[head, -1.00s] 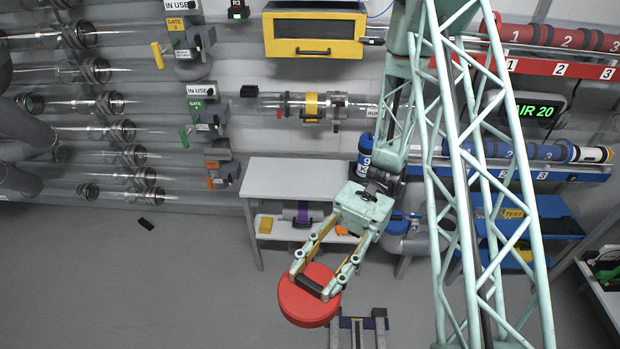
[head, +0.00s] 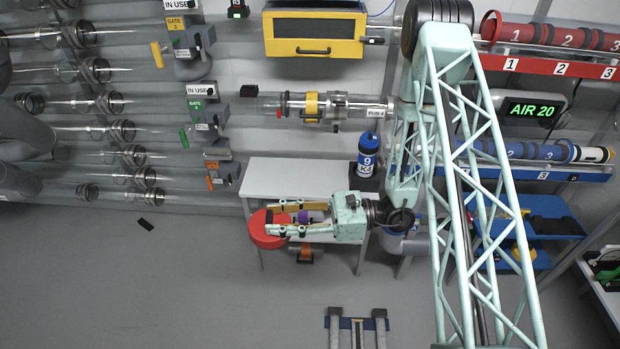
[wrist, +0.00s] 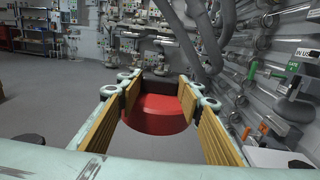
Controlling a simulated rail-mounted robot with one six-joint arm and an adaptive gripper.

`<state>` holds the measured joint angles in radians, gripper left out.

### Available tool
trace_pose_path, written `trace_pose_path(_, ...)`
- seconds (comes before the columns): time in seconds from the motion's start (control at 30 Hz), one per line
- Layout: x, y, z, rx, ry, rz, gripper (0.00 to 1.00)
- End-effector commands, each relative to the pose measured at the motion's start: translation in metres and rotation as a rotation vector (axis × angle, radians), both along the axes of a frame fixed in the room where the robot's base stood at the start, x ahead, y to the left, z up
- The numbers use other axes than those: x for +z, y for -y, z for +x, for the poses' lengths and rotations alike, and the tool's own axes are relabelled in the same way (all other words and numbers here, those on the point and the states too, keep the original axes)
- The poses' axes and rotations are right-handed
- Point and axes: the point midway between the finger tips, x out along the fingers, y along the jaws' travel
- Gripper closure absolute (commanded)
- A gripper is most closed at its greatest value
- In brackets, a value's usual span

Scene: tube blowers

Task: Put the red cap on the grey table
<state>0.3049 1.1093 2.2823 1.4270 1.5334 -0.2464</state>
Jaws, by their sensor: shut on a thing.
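The red cap (head: 268,230) is a round red disc with a dark handle bar. My gripper (head: 278,219) is shut on it, and in the head view the cap shows at the front left edge of the grey table. In the wrist view the red cap (wrist: 160,112) sits between the two yellow-padded fingers (wrist: 160,97). The grey table (head: 285,177) has a bare top at its back and left; my gripper covers part of its front. I cannot tell the height of the cap over the floor or table.
A blue canister marked 9 (head: 368,155) stands at the table's right end. Things on the lower shelf, one of them purple (head: 305,216), are partly hidden. Clear tubes (head: 330,107) run along the wall behind.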

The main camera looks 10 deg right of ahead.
Motion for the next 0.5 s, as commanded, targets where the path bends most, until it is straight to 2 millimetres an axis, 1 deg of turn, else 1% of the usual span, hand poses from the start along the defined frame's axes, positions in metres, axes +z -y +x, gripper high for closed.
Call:
trace_pose_path(0.03,-0.008,0.005,0.013,-0.046,-0.002,0.0,0.77)
trace_pose_path(0.1,-0.019,0.013,0.033,-0.112,-0.001,0.001,0.77)
trace_pose_path(0.27,-0.043,0.035,0.077,-0.264,-0.001,0.0,0.77)
trace_pose_path(0.37,-0.059,0.053,0.103,-0.36,-0.001,0.001,0.77)
trace_pose_path(0.5,-0.081,0.084,0.138,-0.497,-0.001,0.0,0.77)
